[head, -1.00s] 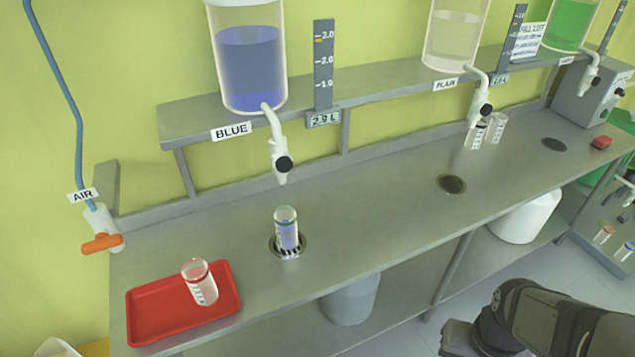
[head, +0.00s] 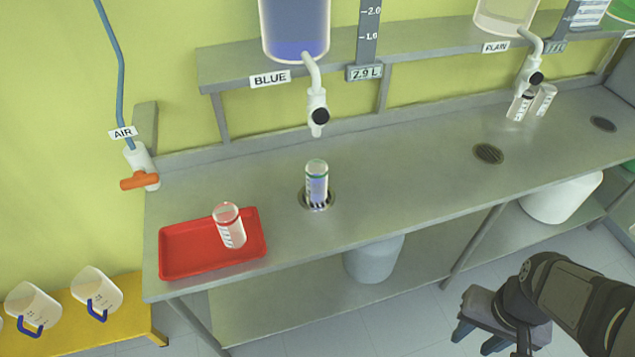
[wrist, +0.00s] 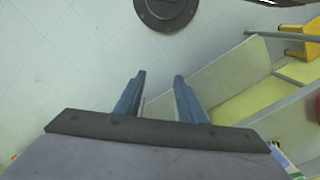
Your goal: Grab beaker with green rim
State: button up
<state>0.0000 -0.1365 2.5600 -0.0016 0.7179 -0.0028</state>
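The beaker with the green rim (head: 316,184) stands upright on a drain in the steel bench (head: 400,181), below the spout of the blue tank. It holds bluish liquid. A second beaker with a red rim (head: 230,227) stands on the red tray (head: 185,262) to its left. My gripper (head: 474,346) is at the lower right of the head view, in front of the bench and well away from both beakers. In the wrist view my gripper (wrist: 160,82) shows two blue fingers apart with nothing between them, over the tiled floor.
The blue tank (head: 295,28) and its spout (head: 318,112) hang above the green-rimmed beaker. An orange-handled air valve (head: 140,180) is at left. The bench between the drains is clear.

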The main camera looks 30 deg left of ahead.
jog(key=o, duration=0.8)
